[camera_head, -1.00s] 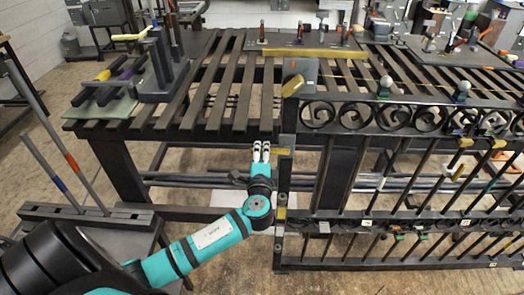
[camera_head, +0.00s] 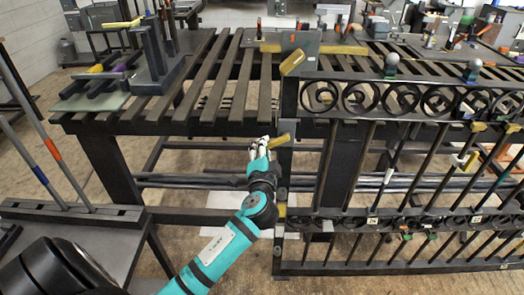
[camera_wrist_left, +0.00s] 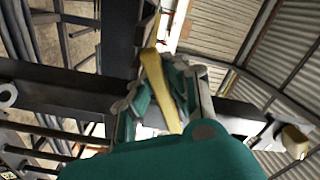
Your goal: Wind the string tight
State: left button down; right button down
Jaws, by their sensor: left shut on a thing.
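My left gripper (camera_head: 259,146) is shut at the left end post of the dark scroll gate (camera_head: 360,98). In the left wrist view its fingers (camera_wrist_left: 157,92) close on a flat brass-yellow handle (camera_wrist_left: 152,85), which runs up between them. In the head view, part of the yellow handle (camera_head: 279,139) shows right of the fingers, slightly tilted, in front of the post. Another yellow block (camera_head: 292,62) sits tilted at the top of the post, by a grey plate. I cannot make out the string now. My right gripper is not in view.
A slatted steel table (camera_head: 215,95) stands behind the gate and to its left, with a dark rack (camera_head: 155,65) on it. A workbench (camera_head: 70,240) with upright rods is at the lower left. Small knobs, one light (camera_head: 392,60), stand on the gate's top rail.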

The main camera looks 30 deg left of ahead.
pick_arm(q)
jog(key=shift+f, duration=0.1)
jog(key=c, duration=1.3)
grip_release()
jog(key=v, duration=1.2)
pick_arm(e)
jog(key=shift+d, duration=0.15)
